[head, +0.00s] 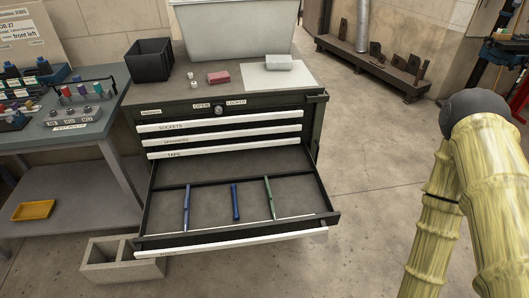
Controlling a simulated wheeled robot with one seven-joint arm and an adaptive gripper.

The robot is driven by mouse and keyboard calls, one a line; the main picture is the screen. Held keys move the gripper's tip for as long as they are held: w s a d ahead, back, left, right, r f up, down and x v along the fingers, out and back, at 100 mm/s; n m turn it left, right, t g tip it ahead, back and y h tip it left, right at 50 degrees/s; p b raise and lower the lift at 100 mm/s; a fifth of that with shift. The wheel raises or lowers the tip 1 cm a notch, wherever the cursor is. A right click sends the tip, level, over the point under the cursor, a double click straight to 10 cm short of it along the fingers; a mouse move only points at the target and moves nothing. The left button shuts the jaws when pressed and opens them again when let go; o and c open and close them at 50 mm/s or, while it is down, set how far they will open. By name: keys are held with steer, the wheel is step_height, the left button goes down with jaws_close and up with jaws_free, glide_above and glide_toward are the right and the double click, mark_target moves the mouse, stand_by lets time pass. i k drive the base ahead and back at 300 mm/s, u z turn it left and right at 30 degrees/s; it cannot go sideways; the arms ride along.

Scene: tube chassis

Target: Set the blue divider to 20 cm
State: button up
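The bottom drawer (212,204) of the dark tool cabinet stands pulled out. A long, thin blue divider (186,208) stands in it left of the middle, running front to back. A similar green divider (270,199) stands to the right. Between them lies a shorter, thicker dark blue object (235,203); I cannot tell what it is. A pale strip along the drawer's front inside edge may be a scale, but no figures can be read. My arm is bent at the right of the picture, away from the drawer. My gripper is out of view.
Closed drawers (220,128) sit above the open one. The cabinet top (180,98) holds a black bin (150,60), a red block (219,77) and a white sheet (277,80). A workbench (105,120) stands left, a concrete block (118,262) below. Floor to the right is clear.

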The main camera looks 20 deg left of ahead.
mark_target(187, 201)
steer(key=u, duration=0.8)
